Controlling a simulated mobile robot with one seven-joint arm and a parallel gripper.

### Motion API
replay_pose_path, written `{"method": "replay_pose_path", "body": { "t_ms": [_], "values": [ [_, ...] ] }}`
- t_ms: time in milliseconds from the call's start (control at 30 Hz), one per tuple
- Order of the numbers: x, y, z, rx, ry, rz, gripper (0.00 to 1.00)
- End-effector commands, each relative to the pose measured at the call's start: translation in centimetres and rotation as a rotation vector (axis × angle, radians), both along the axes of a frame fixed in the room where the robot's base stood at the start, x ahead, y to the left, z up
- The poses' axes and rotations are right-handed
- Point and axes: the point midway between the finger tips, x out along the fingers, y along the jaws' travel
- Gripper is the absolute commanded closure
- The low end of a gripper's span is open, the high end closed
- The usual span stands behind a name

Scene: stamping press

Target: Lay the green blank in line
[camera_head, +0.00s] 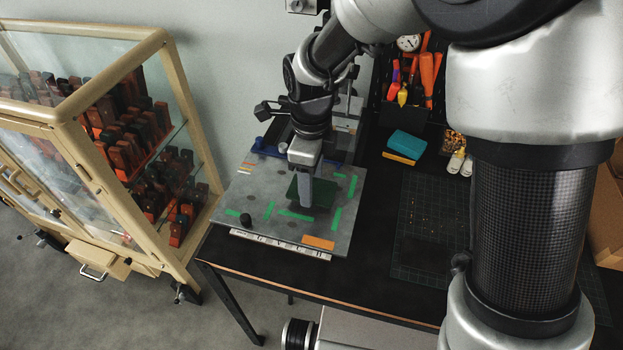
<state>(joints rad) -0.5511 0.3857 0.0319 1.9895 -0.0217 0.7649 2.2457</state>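The green blank (324,193) is a flat dark green piece at the middle of a grey plate (262,183) on the black table. Bright green strips (296,215) mark the plate around it. My gripper (304,200) points down at the blank and covers part of it. Its fingers overlap the blank in this view. I cannot tell whether they grip it, or whether the blank lies on the plate or is held just above it.
A glass cabinet (165,100) stands close at left. A teal box (406,145) and tool holder (412,85) are behind, right of the plate. A dark cutting mat (425,245) lies right.

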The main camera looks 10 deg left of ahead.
Motion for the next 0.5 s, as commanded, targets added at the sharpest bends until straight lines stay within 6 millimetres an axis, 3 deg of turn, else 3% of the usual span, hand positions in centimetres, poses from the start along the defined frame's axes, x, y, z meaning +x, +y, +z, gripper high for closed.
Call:
{"method": "replay_pose_path", "body": {
  "t_ms": [500],
  "values": [
    [0.0, 0.0, -1.4, 0.0, 0.0, 0.0, 0.62]
  ]
}}
